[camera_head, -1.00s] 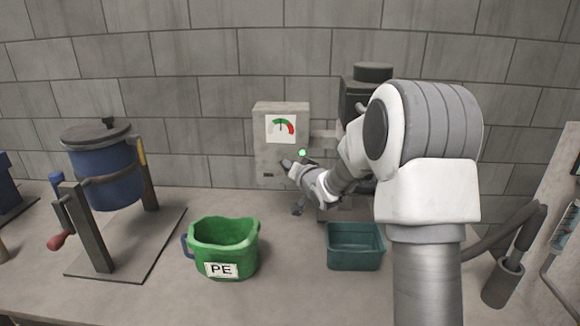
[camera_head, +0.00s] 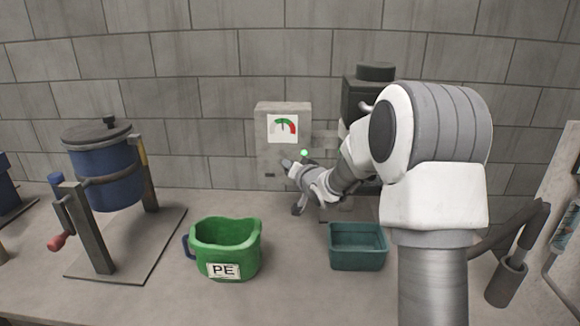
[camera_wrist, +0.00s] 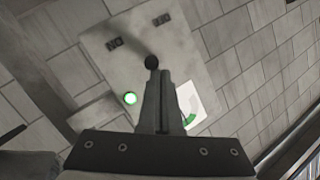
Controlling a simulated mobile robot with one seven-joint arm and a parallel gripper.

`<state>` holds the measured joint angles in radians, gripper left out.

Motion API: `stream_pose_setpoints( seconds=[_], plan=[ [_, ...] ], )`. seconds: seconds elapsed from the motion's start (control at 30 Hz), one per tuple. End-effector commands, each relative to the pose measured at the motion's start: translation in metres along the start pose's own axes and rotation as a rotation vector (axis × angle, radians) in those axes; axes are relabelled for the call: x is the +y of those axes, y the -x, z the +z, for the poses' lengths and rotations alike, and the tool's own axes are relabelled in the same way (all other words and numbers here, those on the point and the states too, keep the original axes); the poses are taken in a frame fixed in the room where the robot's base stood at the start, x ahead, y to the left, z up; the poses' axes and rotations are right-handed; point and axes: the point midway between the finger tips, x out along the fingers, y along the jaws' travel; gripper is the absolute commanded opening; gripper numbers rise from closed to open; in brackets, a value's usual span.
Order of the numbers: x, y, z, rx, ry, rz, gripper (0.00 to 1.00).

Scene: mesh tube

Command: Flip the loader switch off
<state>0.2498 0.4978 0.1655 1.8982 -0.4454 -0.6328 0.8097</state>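The grey loader box (camera_head: 268,152) is on the back wall, with a gauge (camera_head: 283,127) and a lit green lamp (camera_head: 304,153). In the wrist view its panel (camera_wrist: 136,70) carries a small black-knobbed switch (camera_wrist: 151,62) near two labels; the left one (camera_wrist: 115,44) seems to read ON, upside down. My gripper (camera_wrist: 158,78) has its fingers together, with the tips right at the switch knob. I cannot tell whether they touch it. In the head view my gripper (camera_head: 288,164) is at the box's lower right front, and the switch is hidden.
A green PE bucket (camera_head: 225,248) and a teal bin (camera_head: 357,246) stand on the counter below. A blue drum mixer (camera_head: 105,175) with a red-handled crank is at left. A dark machine (camera_head: 370,92) stands behind my arm. Counter between bucket and bin is clear.

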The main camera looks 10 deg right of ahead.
Motion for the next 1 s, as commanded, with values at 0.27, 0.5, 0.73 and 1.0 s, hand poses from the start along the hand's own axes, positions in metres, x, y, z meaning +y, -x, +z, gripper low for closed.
stream_pose_setpoints(
  seconds=[0.27,0.5,0.73,1.0],
  plan=[
    [-0.004,-0.001,0.003,-0.001,0.000,-0.002,0.00],
    [-0.011,-0.004,0.009,-0.001,0.000,-0.003,0.00],
    [-0.018,-0.005,0.011,-0.002,0.000,-0.001,0.00],
    [-0.019,-0.006,0.011,-0.001,0.000,-0.002,0.00]
  ],
)
